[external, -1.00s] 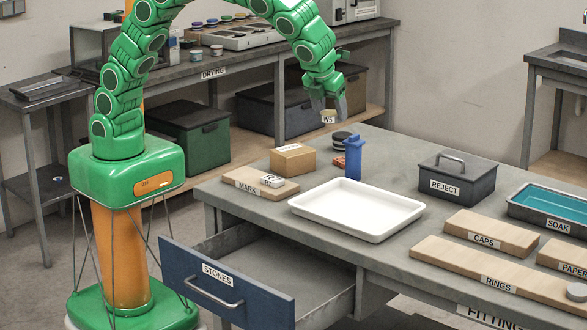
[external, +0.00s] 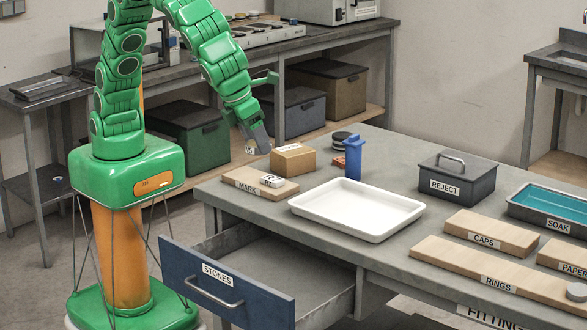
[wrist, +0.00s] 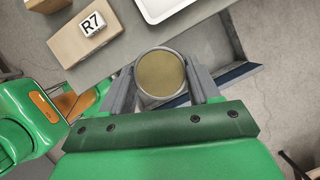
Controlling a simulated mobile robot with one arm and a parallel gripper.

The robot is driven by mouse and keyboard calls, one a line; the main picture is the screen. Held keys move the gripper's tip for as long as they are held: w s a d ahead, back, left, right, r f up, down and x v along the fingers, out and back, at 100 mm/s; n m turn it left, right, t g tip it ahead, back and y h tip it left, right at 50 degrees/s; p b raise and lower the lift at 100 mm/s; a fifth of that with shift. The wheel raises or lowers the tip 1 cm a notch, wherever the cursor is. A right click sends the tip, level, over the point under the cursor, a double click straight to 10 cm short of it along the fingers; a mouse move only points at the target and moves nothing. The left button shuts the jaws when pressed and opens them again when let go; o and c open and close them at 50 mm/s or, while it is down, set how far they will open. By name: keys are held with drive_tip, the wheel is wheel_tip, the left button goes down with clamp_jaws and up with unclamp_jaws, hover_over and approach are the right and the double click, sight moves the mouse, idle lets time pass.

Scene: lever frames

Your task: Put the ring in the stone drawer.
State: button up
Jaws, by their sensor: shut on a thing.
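My gripper (external: 256,142) is shut on a round thing with a grey rim and a flat brass-coloured face (wrist: 160,74). In the external view only a small labelled side of it shows, and the label is too small to read well now. My gripper is raised beside the left end of the workbench, left of the cardboard box. The stone drawer (external: 225,282), with a blue front marked STONES, is pulled open under the bench. Its visible inside looks empty. I see no loose ring that I can make out clearly.
A small white block marked R7 (external: 271,181) lies on the MARK board (external: 243,184). A cardboard box (external: 294,158), a blue upright piece (external: 353,158) and a white tray (external: 357,233) stand nearby. The RINGS board (external: 470,275) and REJECT box (external: 445,190) are further right.

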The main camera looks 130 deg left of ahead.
drive_tip(key=d, duration=0.2)
drive_tip(key=shift+s+d+m, duration=0.25)
drive_tip(key=shift+d+m, duration=0.05)
drive_tip(key=shift+d, duration=0.1)
wheel_tip(320, 180, down, 22)
drive_tip(key=w+f, duration=0.3)
drive_tip(key=w, duration=0.1)
drive_tip(key=w+f, duration=0.3)
drive_tip(key=w, duration=0.1)
drive_tip(key=w+d+f, duration=0.1)
drive_tip(key=w+f, duration=0.2)
drive_tip(key=w, duration=0.1)
drive_tip(key=shift+w+d, duration=0.1)
drive_tip(key=shift+w, duration=0.2)
drive_tip(key=shift+w+f, duration=0.35)
drive_tip(key=shift+w, duration=0.15)
drive_tip(key=shift+w+f, duration=0.15)
drive_tip(key=shift+f, duration=1.6)
drive_tip(key=shift+f, duration=0.1)
drive_tip(key=o, duration=1.2)
